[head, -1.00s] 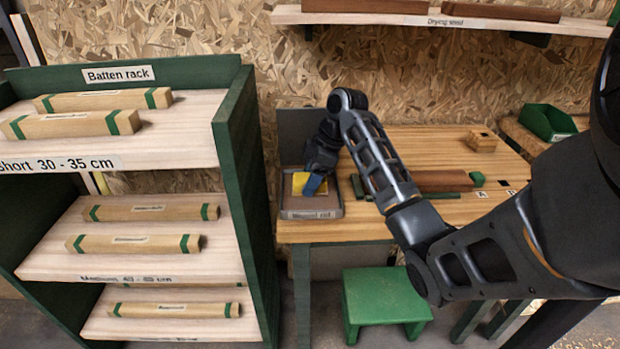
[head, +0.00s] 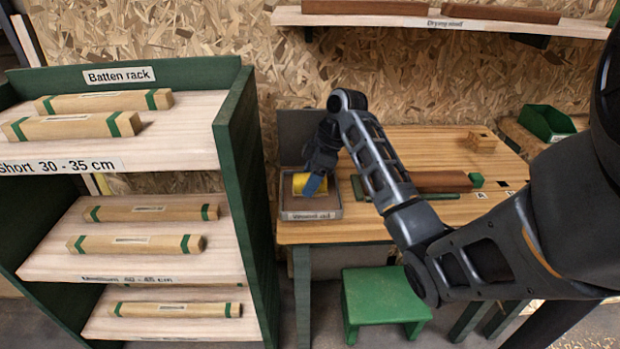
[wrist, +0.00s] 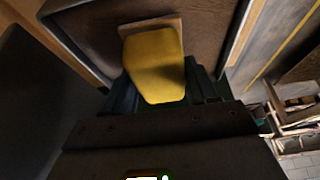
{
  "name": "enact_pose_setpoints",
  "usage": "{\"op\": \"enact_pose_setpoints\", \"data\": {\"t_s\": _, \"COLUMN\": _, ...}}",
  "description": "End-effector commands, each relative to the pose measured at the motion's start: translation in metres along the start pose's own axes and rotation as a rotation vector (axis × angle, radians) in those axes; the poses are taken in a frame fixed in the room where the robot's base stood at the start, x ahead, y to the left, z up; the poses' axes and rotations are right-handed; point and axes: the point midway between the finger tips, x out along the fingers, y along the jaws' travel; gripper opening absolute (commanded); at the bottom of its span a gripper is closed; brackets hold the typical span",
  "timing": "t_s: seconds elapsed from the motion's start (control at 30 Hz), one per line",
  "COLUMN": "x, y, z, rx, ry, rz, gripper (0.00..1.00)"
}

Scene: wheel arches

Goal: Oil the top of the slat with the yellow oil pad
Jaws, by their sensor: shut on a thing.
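The yellow oil pad (head: 311,184) is at the tray on the left end of the workbench. In the wrist view the pad (wrist: 155,62) sits between the two fingers of my gripper (wrist: 163,98), which is shut on it. A thin brown layer shows along the pad's far edge. In the head view my gripper (head: 317,184) is over the grey tray (head: 312,215); whether the pad touches the tray floor I cannot tell. A reddish-brown slat (head: 440,181) lies on the bench to the right, partly hidden behind my arm.
Green pieces (head: 476,180) lie by the slat, and a small wooden block (head: 482,140) stands behind. The batten rack (head: 240,150) stands close on the left. A green stool (head: 385,300) is below the bench, and a drying shelf (head: 440,22) is above.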

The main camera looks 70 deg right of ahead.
Motion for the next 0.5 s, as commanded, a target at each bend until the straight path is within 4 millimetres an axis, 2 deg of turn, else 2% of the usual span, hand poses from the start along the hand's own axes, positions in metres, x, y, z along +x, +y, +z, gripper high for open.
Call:
{"op": "enact_pose_setpoints", "data": {"t_s": 0.1, "x": -0.012, "y": 0.000, "z": -0.005, "rx": -0.002, "ry": 0.001, "rz": 0.002, "gripper": 0.33}}
{"op": "enact_pose_setpoints", "data": {"t_s": 0.5, "x": -0.040, "y": 0.000, "z": -0.017, "rx": -0.003, "ry": 0.002, "rz": 0.003, "gripper": 0.33}}
